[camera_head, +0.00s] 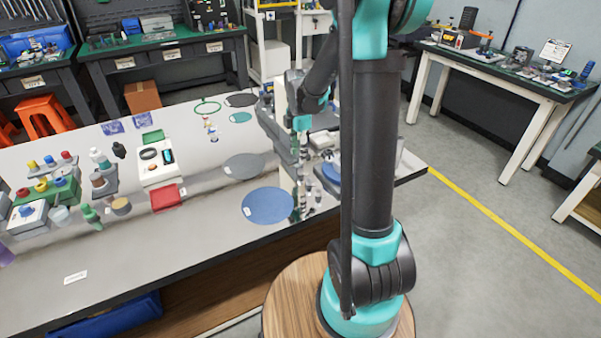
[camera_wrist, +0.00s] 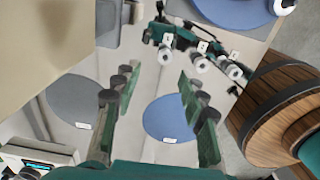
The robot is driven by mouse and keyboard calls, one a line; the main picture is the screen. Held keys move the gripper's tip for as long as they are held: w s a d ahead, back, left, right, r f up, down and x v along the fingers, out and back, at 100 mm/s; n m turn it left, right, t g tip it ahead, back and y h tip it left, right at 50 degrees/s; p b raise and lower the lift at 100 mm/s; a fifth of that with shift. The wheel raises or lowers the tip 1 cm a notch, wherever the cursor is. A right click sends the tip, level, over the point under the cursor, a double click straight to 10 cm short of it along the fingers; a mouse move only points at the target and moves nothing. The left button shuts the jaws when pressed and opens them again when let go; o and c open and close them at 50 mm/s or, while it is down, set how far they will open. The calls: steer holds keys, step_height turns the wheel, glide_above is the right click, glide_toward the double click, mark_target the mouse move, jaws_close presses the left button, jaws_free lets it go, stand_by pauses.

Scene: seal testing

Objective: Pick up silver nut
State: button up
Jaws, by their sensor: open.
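Three small silver-white, ring-like pieces with dark centres sit in a row on a dark green rack in the wrist view: a left one (camera_wrist: 166,56), a middle one (camera_wrist: 200,63) and a right one (camera_wrist: 235,72). White tags stand by them. I cannot tell for certain which is the silver nut. My gripper (camera_wrist: 159,76) is open and empty, its green fingers pointing towards the rack, with the pieces beyond and to the right of the gap. In the head view my arm partly hides that end of the table, and the pieces are too small to tell apart.
A blue disc (camera_head: 268,205) and a grey disc (camera_head: 244,166) lie flat on the table beside the rack. A red box (camera_head: 166,197) and a white device (camera_head: 158,166) stand further left. The front left of the tabletop (camera_head: 130,270) is mostly clear.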

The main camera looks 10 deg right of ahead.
mark_target(300, 172)
steer(key=shift+s+d+f, duration=0.1)
steer(key=shift+s+f, duration=0.1)
steer(key=shift+f, duration=1.4)
steer(key=shift+s+f, duration=0.15)
steer(key=shift+f, duration=1.45)
jaws_close()
